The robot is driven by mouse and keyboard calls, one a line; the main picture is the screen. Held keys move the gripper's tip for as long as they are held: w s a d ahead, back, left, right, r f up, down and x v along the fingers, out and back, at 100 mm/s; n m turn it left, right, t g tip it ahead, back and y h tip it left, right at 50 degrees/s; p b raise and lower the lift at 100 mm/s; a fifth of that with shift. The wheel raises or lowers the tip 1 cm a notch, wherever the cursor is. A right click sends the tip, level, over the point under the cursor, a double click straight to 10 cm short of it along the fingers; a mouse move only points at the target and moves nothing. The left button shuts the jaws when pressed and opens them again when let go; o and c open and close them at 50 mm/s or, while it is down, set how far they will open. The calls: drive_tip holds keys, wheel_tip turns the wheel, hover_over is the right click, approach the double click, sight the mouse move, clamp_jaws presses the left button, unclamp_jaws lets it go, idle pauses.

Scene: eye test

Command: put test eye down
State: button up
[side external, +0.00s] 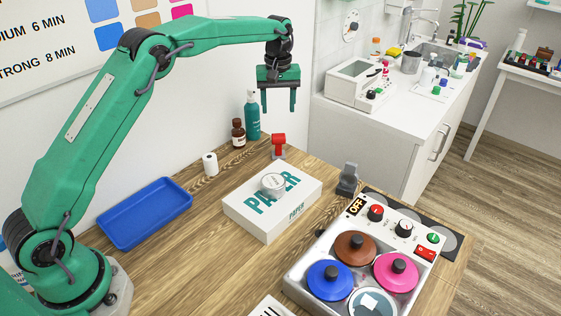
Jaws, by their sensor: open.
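My gripper (279,106) is open and empty, fingers pointing down, in the air above the back of the wooden table. Nothing in view can be clearly identified as a test eye. A small round grey-white tin (273,184) sits on top of a white box marked PAPER (265,226), below my gripper in the picture. An empty blue tray (146,213) lies on the table at the left.
A metal unit (297,268) with brown (355,246), blue (329,279) and pink (397,271) lids stands front right. A brown bottle (238,134), teal bottle (252,117), white roll (210,164), red-topped item (279,143) and grey stand (348,179) are obstacles. Wood between tray and box is clear.

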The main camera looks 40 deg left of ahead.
drive_tip(key=shift+r, duration=0.1)
drive_tip(key=s+d+r+m+t, duration=0.1)
drive_tip(key=s+r+m+t, duration=0.25)
drive_tip(key=s+r, duration=1.2)
drive_tip(key=s+f+m+t, duration=0.1)
drive_tip(key=s+f+m, duration=0.1)
drive_tip(key=s, duration=0.9)
drive_tip(key=s+f+m+t, duration=0.1)
drive_tip(key=s+f+m, duration=0.2)
drive_tip(key=s, duration=0.9)
drive_tip(key=shift+d+f, duration=0.45)
drive_tip(key=shift+f, duration=0.25)
